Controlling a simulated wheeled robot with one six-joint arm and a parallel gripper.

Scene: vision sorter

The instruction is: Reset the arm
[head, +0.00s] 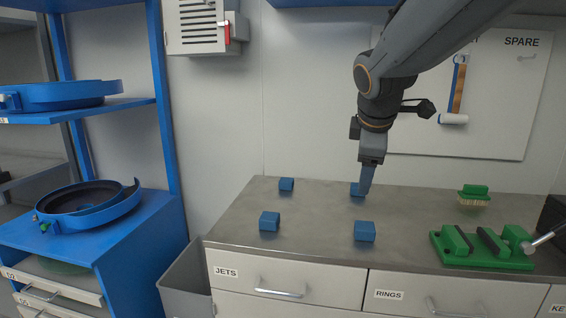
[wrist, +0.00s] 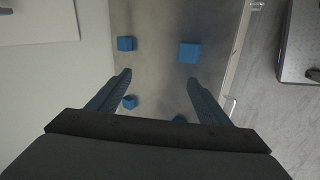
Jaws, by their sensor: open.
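My arm reaches in from the top right of the head view, and my gripper (head: 367,180) points down over the back middle of the metal counter (head: 310,215). In the wrist view my gripper (wrist: 158,82) is open, with nothing between its two fingers. Several blue cubes rest on the counter: one at the back left (head: 286,184), one at the front left (head: 269,221), one at the front right (head: 365,231), and one (head: 356,189) partly behind my gripper's fingers. In the wrist view, a cube (wrist: 129,102) shows beside the left finger, and another is mostly hidden by my gripper's body.
A green vise (head: 482,247) and a green brush (head: 474,195) stand on the counter's right side. A white tool board (head: 480,95) hangs on the wall behind my arm. A blue shelf rack (head: 125,225) with round blue bowls and a grey bin (head: 187,283) are at the left.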

